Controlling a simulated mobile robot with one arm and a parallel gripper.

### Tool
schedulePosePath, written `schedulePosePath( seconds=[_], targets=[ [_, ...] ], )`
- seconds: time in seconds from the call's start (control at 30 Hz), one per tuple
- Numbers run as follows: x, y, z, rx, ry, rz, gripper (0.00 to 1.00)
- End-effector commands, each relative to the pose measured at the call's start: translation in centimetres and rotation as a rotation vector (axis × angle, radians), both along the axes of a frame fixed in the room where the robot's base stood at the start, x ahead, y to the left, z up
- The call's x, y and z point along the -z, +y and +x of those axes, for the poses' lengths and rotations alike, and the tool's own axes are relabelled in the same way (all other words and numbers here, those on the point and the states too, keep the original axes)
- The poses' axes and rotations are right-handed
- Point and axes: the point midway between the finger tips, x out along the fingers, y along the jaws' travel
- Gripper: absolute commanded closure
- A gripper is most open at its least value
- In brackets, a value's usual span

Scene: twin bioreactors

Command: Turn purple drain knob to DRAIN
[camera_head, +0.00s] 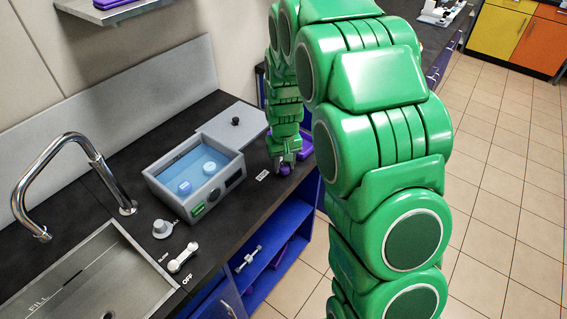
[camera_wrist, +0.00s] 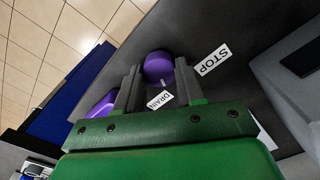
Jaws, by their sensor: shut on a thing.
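The purple drain knob (camera_head: 285,169) sits on the dark counter to the right of the water bath. It also shows in the wrist view (camera_wrist: 158,66) as a round purple knob between the fingers. A white DRAIN label (camera_wrist: 160,100) lies near it on the gripper's side, and a white STOP label (camera_wrist: 215,60) lies to its right. A small pale pointer mark on the knob faces the DRAIN side; its exact angle is hard to tell. My gripper (camera_wrist: 157,84) is shut on the knob. In the head view my gripper (camera_head: 286,160) hides part of the knob.
The grey water bath (camera_head: 205,207) holds blue water and floating round items. A sink (camera_head: 75,285) with a chrome faucet (camera_head: 70,165), a grey knob (camera_head: 162,228) and a white handle (camera_head: 183,257) are at left. A blue open shelf (camera_head: 270,255) is below the counter.

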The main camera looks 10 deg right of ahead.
Motion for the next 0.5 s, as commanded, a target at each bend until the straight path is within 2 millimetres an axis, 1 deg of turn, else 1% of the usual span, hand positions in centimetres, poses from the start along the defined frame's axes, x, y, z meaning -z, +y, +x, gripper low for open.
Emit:
schedulePosePath(
  seconds=[0.2, 0.5],
  targets=[
    [-0.02, -0.07, 0.04, 0.171, -0.001, -0.001, 0.93],
    [-0.03, -0.12, 0.04, 0.324, -0.001, 0.001, 0.93]
  ],
)
